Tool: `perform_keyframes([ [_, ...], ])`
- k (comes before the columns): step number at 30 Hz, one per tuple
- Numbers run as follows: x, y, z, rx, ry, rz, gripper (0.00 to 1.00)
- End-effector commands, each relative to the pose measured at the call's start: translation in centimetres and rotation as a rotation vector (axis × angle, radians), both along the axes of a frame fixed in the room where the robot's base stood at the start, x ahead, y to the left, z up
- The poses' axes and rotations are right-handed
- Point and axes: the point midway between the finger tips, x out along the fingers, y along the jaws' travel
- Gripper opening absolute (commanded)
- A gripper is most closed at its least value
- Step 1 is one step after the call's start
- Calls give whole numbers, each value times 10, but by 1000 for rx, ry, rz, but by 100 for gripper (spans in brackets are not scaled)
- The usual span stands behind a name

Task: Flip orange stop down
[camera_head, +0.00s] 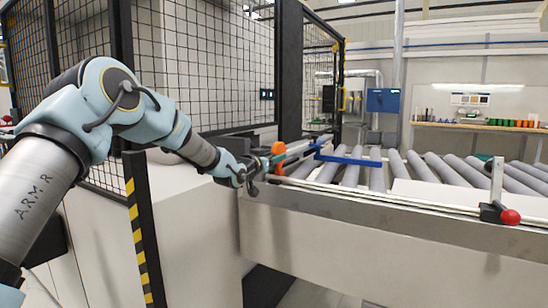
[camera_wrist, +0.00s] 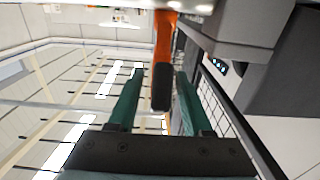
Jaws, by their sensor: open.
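The orange stop (camera_head: 278,150) is at the left end of the roller conveyor, beside the machine housing. In the wrist view the orange stop (camera_wrist: 163,50) is a bar with a dark tip, reaching from the top edge into the space between the fingers. My gripper (camera_head: 264,163) is at the stop in the head view. In the wrist view my gripper (camera_wrist: 160,82) has its two green fingers apart, one on each side of the stop's dark end. A gap shows on the left side; contact on either side cannot be told.
The roller conveyor (camera_head: 430,170) runs to the right, with a blue bar (camera_head: 347,160) across it. A red-knobbed clamp (camera_head: 500,213) sits on the front rail. A black mesh fence (camera_head: 205,60) stands behind my arm. A striped post (camera_head: 140,230) stands below it.

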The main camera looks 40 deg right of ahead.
Motion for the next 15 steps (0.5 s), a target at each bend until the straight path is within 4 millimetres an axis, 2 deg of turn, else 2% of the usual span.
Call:
perform_keyframes([
  [2, 0, 0, 0, 0, 0, 0, 48],
  [15, 0, 0, 0, 0, 0, 0, 0],
])
